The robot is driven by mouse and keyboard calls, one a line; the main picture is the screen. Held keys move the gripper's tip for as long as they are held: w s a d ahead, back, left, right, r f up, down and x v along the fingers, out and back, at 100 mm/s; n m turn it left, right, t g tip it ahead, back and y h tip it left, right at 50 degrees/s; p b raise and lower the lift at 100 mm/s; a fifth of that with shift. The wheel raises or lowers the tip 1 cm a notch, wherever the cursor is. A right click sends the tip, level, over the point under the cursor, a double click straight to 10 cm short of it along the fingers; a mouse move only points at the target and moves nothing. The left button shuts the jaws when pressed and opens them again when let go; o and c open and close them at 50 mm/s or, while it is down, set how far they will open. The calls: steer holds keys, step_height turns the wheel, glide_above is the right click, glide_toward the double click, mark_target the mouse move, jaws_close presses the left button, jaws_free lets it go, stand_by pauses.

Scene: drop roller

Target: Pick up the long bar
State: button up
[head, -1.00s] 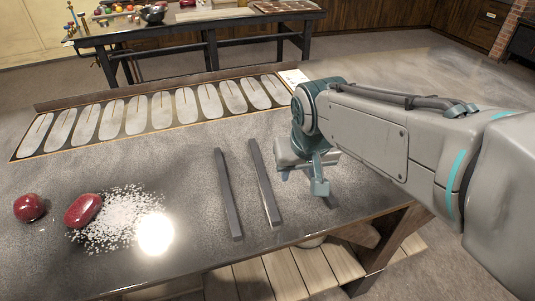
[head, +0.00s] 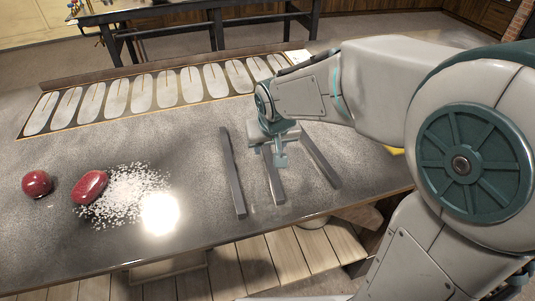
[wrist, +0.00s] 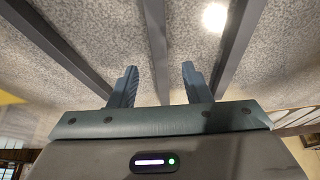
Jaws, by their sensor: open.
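Three dark grey bars lie side by side on the table: a left bar (head: 232,172), a middle bar (head: 272,186) and a right bar (head: 321,161). The middle bar's far part is hidden by my gripper, so I cannot tell which is longest. My gripper (head: 281,160) is open and empty above the middle bar. In the wrist view, the middle bar (wrist: 154,40) runs between the two fingers of my gripper (wrist: 159,69). The left bar and right bar lie outside the fingers. I cannot tell the exact height of the fingers above the table.
The table (head: 195,200) is dark and speckled. A red apple-like object (head: 37,183) and a red oval object (head: 90,186) beside white grains (head: 130,195) lie at left. A panel of pale ovals (head: 159,92) lines the back edge. A yellow thing (head: 395,150) shows at right.

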mark_target(267, 152)
steer(key=shift+x, duration=2.2)
steer(key=shift+w, duration=0.2)
jaws_close()
steer(key=shift+r, duration=0.15)
